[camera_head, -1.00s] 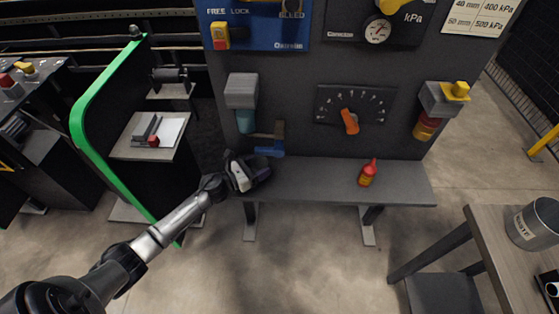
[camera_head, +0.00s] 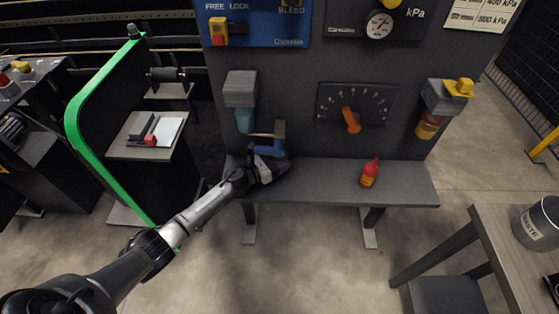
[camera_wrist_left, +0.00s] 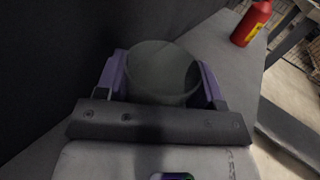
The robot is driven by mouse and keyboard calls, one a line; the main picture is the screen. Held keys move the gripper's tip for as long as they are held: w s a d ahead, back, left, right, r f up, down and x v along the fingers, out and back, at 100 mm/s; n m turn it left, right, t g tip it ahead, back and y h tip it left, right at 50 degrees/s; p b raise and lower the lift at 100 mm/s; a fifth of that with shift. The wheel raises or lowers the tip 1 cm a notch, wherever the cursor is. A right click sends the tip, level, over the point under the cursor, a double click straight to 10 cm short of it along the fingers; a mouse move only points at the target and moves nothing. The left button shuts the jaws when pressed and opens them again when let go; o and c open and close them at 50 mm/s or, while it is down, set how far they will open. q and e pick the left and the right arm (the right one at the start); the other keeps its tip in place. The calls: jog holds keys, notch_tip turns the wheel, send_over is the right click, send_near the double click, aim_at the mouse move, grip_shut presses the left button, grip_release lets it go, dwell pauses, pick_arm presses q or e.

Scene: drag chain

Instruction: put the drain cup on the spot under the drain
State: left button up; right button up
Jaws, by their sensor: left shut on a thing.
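The drain cup (camera_wrist_left: 163,72) is a round grey cup, seen from above in the left wrist view. My left gripper (camera_wrist_left: 163,82) is shut on it, with a purple finger on each side. In the head view the left gripper (camera_head: 268,166) is over the left part of the grey shelf (camera_head: 325,185), in front of the panel. The cup is hard to make out there behind the gripper. My right gripper is not in view.
A red bottle (camera_head: 369,173) stands on the shelf to the right. A grey unit with a blue-green bowl (camera_head: 244,119) hangs left of the fitting. An orange dial knob (camera_head: 351,120) is on the panel. The shelf's middle is clear.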

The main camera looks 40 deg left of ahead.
pick_arm(q)
jog(key=shift+w+f, duration=0.15)
jog(key=o, duration=1)
jog(key=shift+s+r, duration=0.2)
jog(key=shift+r, duration=0.1)
jog(key=p+v, duration=0.2)
jog(key=v, duration=0.7)
jog(key=shift+s+a+f, duration=0.1)
jog(key=shift+s+a, duration=0.05)
jog(key=shift+s, duration=0.15)
jog(key=shift+v, duration=1.1)
